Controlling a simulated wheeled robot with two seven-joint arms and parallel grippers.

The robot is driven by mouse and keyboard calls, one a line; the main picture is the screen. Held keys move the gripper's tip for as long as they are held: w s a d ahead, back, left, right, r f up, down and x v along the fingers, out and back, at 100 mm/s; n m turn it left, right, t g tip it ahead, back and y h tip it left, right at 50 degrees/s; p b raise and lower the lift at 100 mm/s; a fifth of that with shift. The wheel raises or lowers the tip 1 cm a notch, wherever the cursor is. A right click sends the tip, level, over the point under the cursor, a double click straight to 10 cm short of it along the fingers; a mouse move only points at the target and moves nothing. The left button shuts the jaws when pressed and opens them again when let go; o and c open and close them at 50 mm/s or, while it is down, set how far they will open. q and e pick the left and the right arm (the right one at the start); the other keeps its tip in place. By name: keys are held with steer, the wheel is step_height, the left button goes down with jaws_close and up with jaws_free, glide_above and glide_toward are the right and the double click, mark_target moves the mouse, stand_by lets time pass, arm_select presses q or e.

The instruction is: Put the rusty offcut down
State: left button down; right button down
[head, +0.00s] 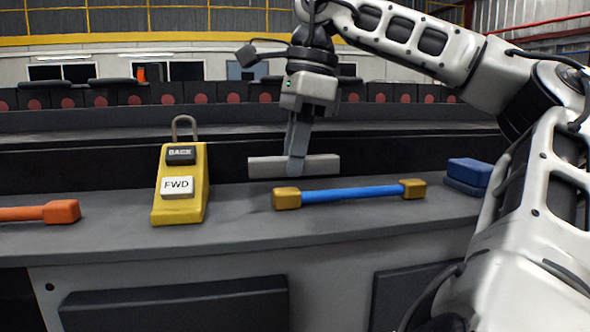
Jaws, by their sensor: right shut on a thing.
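A plain grey bar (262,167), which I take to be the offcut, lies level across the jaws of my right gripper (297,168). It looks grey, with no clear rust showing. My right gripper points down and is shut on the bar near its middle, with a part sticking out on each side. The bar is at the back of the grey bench (240,232), behind the blue rod. I cannot tell whether it touches the bench. My left gripper is not in view.
A blue rod (350,193) with yellow ends lies just in front of the bar. A yellow control box (195,205) with BACK and FWD buttons stands to the left. An orange piece (60,212) lies far left, blue blocks (468,172) to the right. The bench front-centre is clear.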

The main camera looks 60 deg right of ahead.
steer(key=shift+f, duration=1.3)
steer(key=c, duration=1.2)
jaws_free()
steer(key=shift+f, duration=0.15)
steer(key=shift+c, duration=0.2)
